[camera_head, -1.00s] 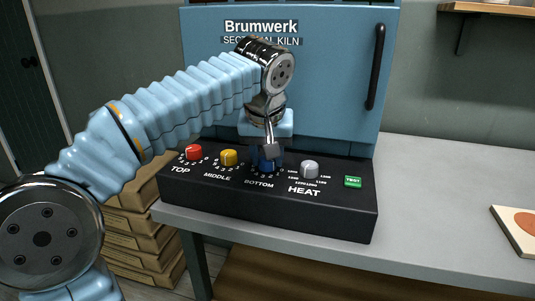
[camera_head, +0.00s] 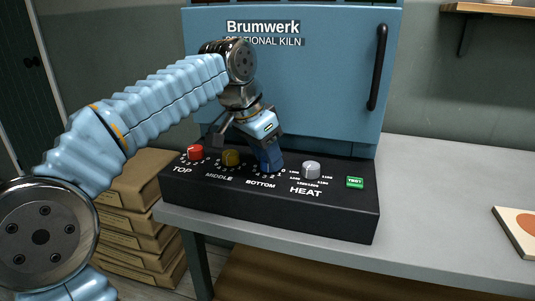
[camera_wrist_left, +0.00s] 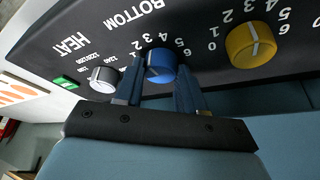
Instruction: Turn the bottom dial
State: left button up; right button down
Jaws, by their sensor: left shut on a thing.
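The blue bottom dial (camera_head: 266,168) is on the sloped black control panel, above the word BOTTOM. In the left wrist view the blue dial (camera_wrist_left: 161,65) sits between my two dark blue fingers, with numbers around it. My left gripper (camera_wrist_left: 158,88) is shut on this dial, one finger on each side. In the head view my left gripper (camera_head: 268,152) reaches down to the dial, tilted, and partly covers it. Its exact setting is hard to read. My right gripper is in no view.
The red top dial (camera_head: 195,152) and yellow middle dial (camera_head: 231,158) are to the left. The grey heat dial (camera_head: 311,170) and green TEST button (camera_head: 355,182) are to the right. The blue kiln (camera_head: 330,70) stands behind. The grey table (camera_head: 440,200) is mostly clear.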

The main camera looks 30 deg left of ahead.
pick_arm(q)
jog(key=shift+m+h, duration=0.3)
jog(key=shift+m, duration=0.7)
jog(key=o, duration=1)
jog(key=shift+r, duration=0.1)
jog(key=shift+w+v, duration=0.1)
jog(key=shift+v, duration=3.3)
jog(key=shift+w+v, duration=0.15)
jog(key=shift+v, duration=3.3)
jog(key=shift+a+g, duration=0.1)
jog(key=shift+g, duration=0.2)
